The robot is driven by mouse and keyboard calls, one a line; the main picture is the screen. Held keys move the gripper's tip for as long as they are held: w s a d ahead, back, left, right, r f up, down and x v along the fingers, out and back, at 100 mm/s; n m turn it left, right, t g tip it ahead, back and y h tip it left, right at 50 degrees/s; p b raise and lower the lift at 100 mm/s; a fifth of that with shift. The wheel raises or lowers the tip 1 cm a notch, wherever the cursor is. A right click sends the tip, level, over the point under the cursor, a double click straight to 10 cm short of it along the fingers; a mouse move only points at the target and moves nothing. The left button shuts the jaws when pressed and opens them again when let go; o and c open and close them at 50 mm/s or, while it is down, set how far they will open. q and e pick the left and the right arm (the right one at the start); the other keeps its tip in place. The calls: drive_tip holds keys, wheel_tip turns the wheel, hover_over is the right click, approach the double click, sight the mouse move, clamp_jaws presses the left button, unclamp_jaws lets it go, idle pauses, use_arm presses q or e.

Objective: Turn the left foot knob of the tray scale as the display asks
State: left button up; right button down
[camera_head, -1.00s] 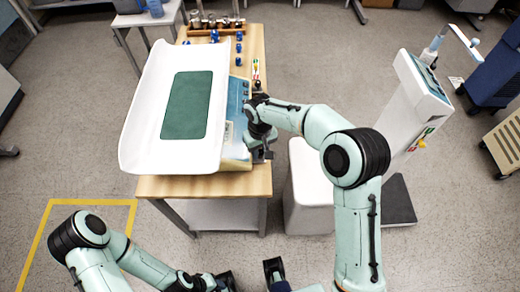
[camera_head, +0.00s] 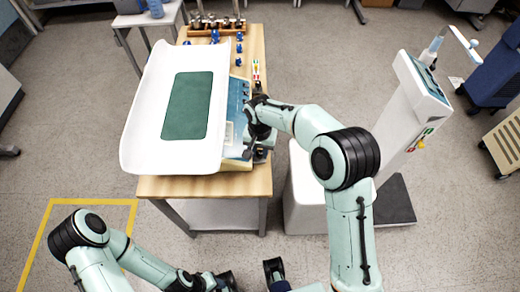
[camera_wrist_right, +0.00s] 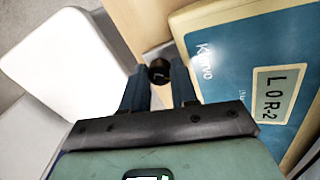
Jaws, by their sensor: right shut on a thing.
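The tray scale has a white curved tray (camera_head: 150,120) with a green mat (camera_head: 188,104) and a blue front panel (camera_head: 238,100). The panel also shows in the right wrist view (camera_wrist_right: 235,75), with the label LOR-2. My right gripper (camera_head: 260,152) is at the scale's near right corner. In the right wrist view its fingers (camera_wrist_right: 160,85) are shut on a small black foot knob (camera_wrist_right: 159,71) beside the panel. The display's reading is too small to make out. My left gripper (camera_head: 222,283) is low at the bottom edge, away from the scale; its jaws are unclear.
The scale stands on a wooden table (camera_head: 160,187). Metal weights (camera_head: 215,22) and blue pieces (camera_head: 239,48) are at its far end. A white bin (camera_head: 303,195) and a white column device (camera_head: 405,120) stand to the right. Yellow tape (camera_head: 90,201) marks the floor at left.

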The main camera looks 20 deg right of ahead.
sight(260, 153)
drive_tip(key=shift+w+m, duration=0.1)
drive_tip(key=shift+m, duration=0.5)
drive_tip(key=shift+r, duration=0.1)
drive_tip(key=c, duration=1.1)
unclamp_jaws()
drive_tip(key=shift+c, duration=0.2)
wheel_tip(260, 153, up, 13)
drive_tip(key=p, duration=0.1)
drive_tip(key=shift+r+p, duration=0.15)
drive_tip(key=shift+p, duration=0.2)
